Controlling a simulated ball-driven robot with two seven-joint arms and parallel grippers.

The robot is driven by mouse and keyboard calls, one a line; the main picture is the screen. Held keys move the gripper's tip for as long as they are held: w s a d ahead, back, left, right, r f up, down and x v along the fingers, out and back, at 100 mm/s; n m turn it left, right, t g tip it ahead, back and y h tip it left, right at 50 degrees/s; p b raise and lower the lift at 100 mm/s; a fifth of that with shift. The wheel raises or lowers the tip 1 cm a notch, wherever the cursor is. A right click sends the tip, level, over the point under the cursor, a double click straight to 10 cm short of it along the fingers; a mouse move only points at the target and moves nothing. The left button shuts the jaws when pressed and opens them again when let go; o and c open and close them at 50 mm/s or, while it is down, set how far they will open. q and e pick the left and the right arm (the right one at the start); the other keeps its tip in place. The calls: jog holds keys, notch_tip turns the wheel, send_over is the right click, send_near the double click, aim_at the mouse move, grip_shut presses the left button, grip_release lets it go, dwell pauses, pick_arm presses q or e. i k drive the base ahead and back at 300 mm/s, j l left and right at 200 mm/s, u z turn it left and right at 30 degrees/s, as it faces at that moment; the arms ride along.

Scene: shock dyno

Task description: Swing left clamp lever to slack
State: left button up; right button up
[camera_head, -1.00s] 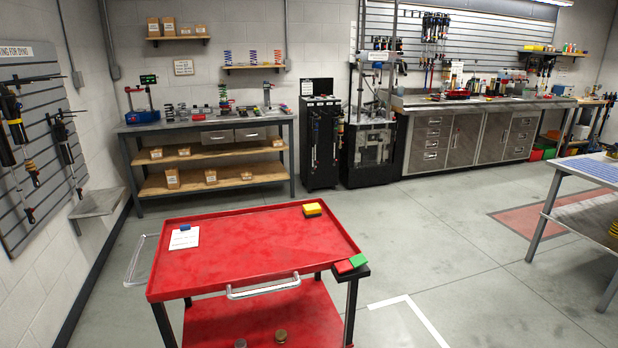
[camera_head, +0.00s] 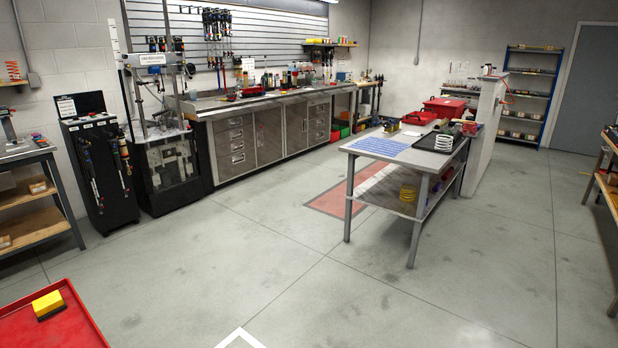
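The shock dyno (camera_head: 160,130) stands against the back wall at the left, a tall frame with two upright columns, a white sign on its crosshead and a dark lower cabinet with a clear front. Its clamp levers are too small to tell apart at this distance. Neither of my grippers is in view.
A black cabinet (camera_head: 97,170) with shocks hung on it stands left of the dyno. A steel workbench (camera_head: 262,135) runs to its right. A red cart (camera_head: 62,325) is at the lower left. A grey table (camera_head: 407,160) stands right of centre. The floor (camera_head: 250,255) between is clear.

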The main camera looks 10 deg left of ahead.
aim_at(138, 82)
jog(key=i+z, duration=0.4)
jog(key=i, duration=0.6)
jog(key=i+u, duration=0.65)
jog(key=i+l+u, duration=0.1)
jog(key=i+u, duration=0.25)
jog(key=i+j+u, duration=0.25)
jog(key=i+u, duration=0.6)
jog(key=i, duration=0.2)
jog(key=i+l+u, duration=0.1)
jog(key=i+u, duration=0.3)
jog(key=i, duration=0.15)
jog(key=i+z, duration=0.1)
jog(key=i, duration=0.6)
jog(key=i+j, duration=0.1)
jog(key=i, duration=0.6)
jog(key=i+j+z, duration=0.15)
jog(key=i, duration=0.6)
